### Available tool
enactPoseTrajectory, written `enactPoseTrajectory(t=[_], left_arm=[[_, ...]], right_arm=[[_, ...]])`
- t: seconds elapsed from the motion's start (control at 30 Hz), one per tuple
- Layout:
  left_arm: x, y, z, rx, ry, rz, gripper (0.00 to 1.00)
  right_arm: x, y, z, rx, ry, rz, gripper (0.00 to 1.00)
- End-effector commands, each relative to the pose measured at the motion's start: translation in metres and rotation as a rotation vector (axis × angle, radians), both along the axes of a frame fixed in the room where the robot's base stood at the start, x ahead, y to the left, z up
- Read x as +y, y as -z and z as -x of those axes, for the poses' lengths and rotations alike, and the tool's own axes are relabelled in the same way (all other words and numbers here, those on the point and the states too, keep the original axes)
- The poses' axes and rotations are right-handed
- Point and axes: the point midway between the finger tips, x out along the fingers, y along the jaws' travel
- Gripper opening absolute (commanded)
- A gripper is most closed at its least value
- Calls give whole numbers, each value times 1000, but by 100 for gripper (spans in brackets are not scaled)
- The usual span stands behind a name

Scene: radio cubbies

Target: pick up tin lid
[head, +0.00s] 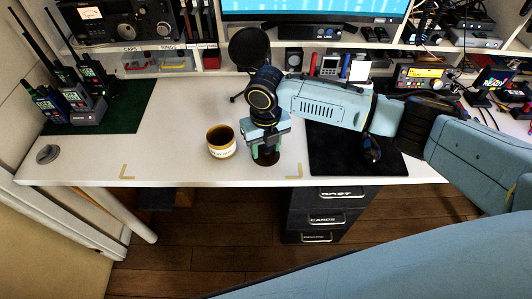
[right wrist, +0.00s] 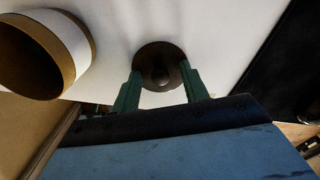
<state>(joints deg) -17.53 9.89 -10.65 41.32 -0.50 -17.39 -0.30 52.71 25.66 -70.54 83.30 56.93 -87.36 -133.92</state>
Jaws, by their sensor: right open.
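The tin lid (right wrist: 160,66) is a dark brown disc with a round knob, lying on the white desk near its front edge. In the head view the lid (head: 266,159) shows only partly beneath my right gripper (head: 265,149). In the right wrist view the green fingers of that gripper (right wrist: 161,80) are open, one on each side of the lid's near part. I cannot tell whether they touch it. An open-topped tan tin (head: 221,143) with a white band stands upright to the left of the lid. My left gripper is not in view.
A black mat (head: 335,160) lies to the right of the lid. A microphone with a round black filter (head: 249,47) stands behind my right gripper. Handheld radios (head: 84,85) stand on a green mat (head: 125,108) at left. The desk's front left is mostly clear.

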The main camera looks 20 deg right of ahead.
Motion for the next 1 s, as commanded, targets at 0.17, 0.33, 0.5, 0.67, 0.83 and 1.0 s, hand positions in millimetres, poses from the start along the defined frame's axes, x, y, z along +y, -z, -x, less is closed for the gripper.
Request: enactPoseTrajectory(t=[0.17, 0.33, 0.5, 0.67, 0.83, 1.0], left_arm=[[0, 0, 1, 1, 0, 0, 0], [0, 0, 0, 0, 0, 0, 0], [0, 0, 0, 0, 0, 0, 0], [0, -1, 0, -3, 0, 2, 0], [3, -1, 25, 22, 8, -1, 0], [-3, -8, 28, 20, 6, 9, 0]], right_arm=[[0, 0, 0, 0, 0, 0, 25], [0, 0, 0, 0, 0, 0, 3], [0, 0, 0, 0, 0, 0, 0], [0, -5, 0, -1, 0, 0, 0], [0, -29, -1, -3, 0, 0, 0], [0, -66, -1, -4, 0, -1, 0]])
